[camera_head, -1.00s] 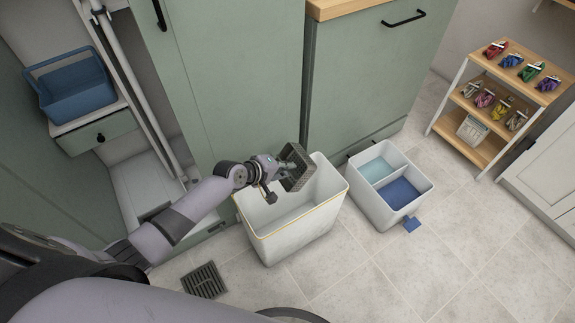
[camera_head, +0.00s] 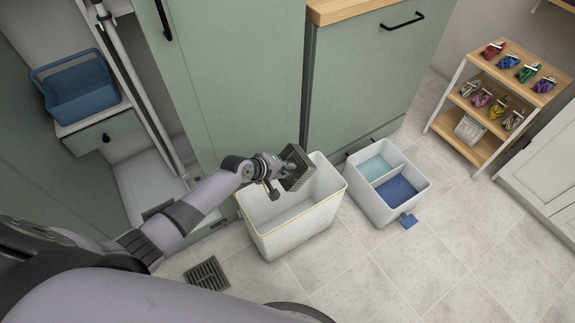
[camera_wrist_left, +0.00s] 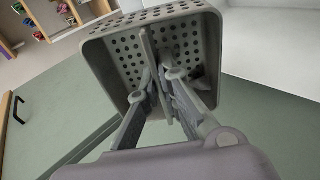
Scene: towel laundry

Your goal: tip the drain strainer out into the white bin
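The drain strainer is a grey perforated square basket (camera_head: 299,168), tilted on its side over the white bin. My left gripper (camera_head: 284,170) is shut on it. In the left wrist view the strainer (camera_wrist_left: 112,52) fills the upper middle, and the gripper fingers (camera_wrist_left: 163,85) close on a thin upright part inside it. A small dark patch shows inside the strainer near the fingers. The white bin (camera_head: 290,237) has a yellow line along its front rim and stands open below the strainer. Its visible inside looks empty; part is hidden by the gripper. My right gripper is not seen.
A two-part white bin (camera_head: 374,207) with blue insides stands to the right, with a blue pedal at its foot. A floor drain grate (camera_head: 207,274) lies at the lower left. A wooden shelf rack (camera_head: 487,146) is at the right. Green cabinets stand behind.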

